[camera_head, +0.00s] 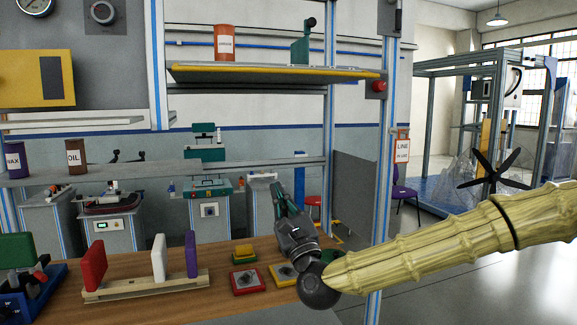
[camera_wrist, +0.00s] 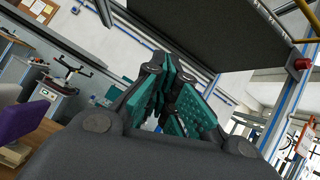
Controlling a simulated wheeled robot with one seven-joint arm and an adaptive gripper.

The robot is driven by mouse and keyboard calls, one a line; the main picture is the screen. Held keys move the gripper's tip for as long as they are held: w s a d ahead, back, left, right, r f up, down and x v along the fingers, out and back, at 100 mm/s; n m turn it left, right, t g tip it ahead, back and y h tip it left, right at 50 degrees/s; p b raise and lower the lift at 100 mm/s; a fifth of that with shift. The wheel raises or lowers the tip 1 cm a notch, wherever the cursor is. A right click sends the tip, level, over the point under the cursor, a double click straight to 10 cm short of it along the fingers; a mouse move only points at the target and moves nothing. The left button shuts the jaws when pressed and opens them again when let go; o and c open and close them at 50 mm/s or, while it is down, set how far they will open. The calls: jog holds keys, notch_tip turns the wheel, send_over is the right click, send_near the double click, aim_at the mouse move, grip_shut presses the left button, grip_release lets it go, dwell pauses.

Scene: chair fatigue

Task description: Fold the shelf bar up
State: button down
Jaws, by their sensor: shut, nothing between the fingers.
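The upper shelf (camera_head: 230,68) spans the bench frame in the head view, with a yellow bar (camera_head: 280,75) along its front edge; I take this as the shelf bar. In the wrist view, the shelf's dark underside (camera_wrist: 205,35) fills the top. My gripper (camera_head: 276,187) points up, well below the bar and apart from it, near the lower grey shelf's right part. Its teal-padded fingers also show in the wrist view (camera_wrist: 170,75). They are closed together and empty.
A red button (camera_head: 379,86) sits on the right blue-striped post (camera_head: 388,150). An orange can (camera_head: 225,43) and a green device (camera_head: 301,48) stand on the upper shelf. Below, the wooden bench (camera_head: 215,285) holds a rack with coloured blocks and small red and yellow pads.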

aim_at(287, 71)
jog(key=s+d+r+m+t+h, duration=0.1)
jog(key=d+r+m+t, duration=0.15)
jog(key=r, duration=0.35)
jog(key=s+d+r+m+t+h, duration=0.1)
jog(key=d+r+m+t, duration=0.15)
jog(key=r, duration=0.45)
jog(key=s+r+p+x, duration=0.1)
jog(key=p+x, duration=0.3)
jog(key=x, duration=0.8)
jog(key=shift+a+r+g, duration=0.25)
jog(key=shift+r+g, duration=0.05)
jog(key=shift+g, duration=0.1)
jog(key=shift+s+r, duration=0.1)
jog(key=shift+s+d+r+g, duration=0.15)
jog(key=shift+s+r+g, duration=0.1)
jog(key=shift+g, duration=0.15)
jog(key=shift+p, duration=0.35)
